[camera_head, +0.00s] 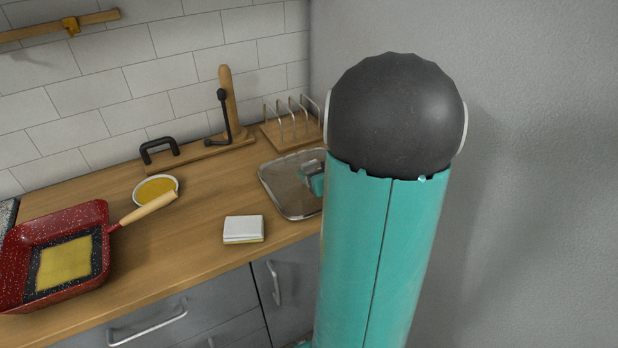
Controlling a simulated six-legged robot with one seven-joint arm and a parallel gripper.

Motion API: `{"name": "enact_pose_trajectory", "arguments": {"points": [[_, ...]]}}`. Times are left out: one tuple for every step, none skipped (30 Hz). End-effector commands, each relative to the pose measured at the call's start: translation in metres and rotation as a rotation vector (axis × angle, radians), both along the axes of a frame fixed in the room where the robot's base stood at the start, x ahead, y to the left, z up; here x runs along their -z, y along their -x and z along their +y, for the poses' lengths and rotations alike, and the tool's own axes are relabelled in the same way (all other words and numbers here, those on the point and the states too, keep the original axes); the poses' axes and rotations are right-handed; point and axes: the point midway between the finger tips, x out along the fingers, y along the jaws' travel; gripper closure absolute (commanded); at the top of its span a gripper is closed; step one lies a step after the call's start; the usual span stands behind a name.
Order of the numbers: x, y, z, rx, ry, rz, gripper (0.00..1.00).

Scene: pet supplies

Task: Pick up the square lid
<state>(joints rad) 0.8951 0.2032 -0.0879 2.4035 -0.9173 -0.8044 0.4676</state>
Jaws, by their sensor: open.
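The square lid (281,188) looks like a clear pane with a pale metal rim and rounded corners. It lies on the wooden counter near its right end. My gripper (307,172) shows as small grey and teal parts over the right half of the lid. It is open. My own large teal arm hides the lid's right edge and part of the gripper. I cannot tell whether the fingers touch the lid, and no knob or handle shows clearly.
A red square pan (92,215) and a yellow-filled bowl (155,190) are at left. A grey wall is at right.

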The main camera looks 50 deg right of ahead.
Motion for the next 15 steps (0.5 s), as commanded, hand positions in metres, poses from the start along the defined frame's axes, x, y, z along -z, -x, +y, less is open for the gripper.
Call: {"name": "enact_pose_trajectory", "arguments": {"points": [[0.001,-0.003,-0.002,0.000,0.001,0.000,0.29],[0.002,-0.006,-0.003,-0.001,0.001,0.000,0.29],[0.004,-0.010,-0.004,-0.001,-0.001,0.001,0.29],[0.005,-0.014,-0.005,-0.001,0.000,0.000,0.29],[0.006,-0.019,-0.007,-0.002,-0.001,0.000,0.29],[0.009,-0.024,-0.010,-0.001,-0.002,0.000,0.29],[0.010,-0.029,-0.011,-0.001,-0.001,0.000,0.29],[0.012,-0.033,-0.013,0.000,-0.001,0.001,0.29],[0.014,-0.037,-0.014,-0.001,-0.001,0.001,0.29],[0.015,-0.040,-0.015,-0.001,-0.001,0.001,0.29],[0.016,-0.042,-0.016,0.000,0.000,0.001,0.29],[0.017,-0.045,-0.017,0.000,0.000,0.000,0.29],[0.017,-0.046,-0.017,0.000,0.000,0.000,0.29],[0.017,-0.046,-0.017,0.000,0.000,0.000,0.29],[0.017,-0.046,-0.017,0.001,0.000,0.000,0.29]]}}
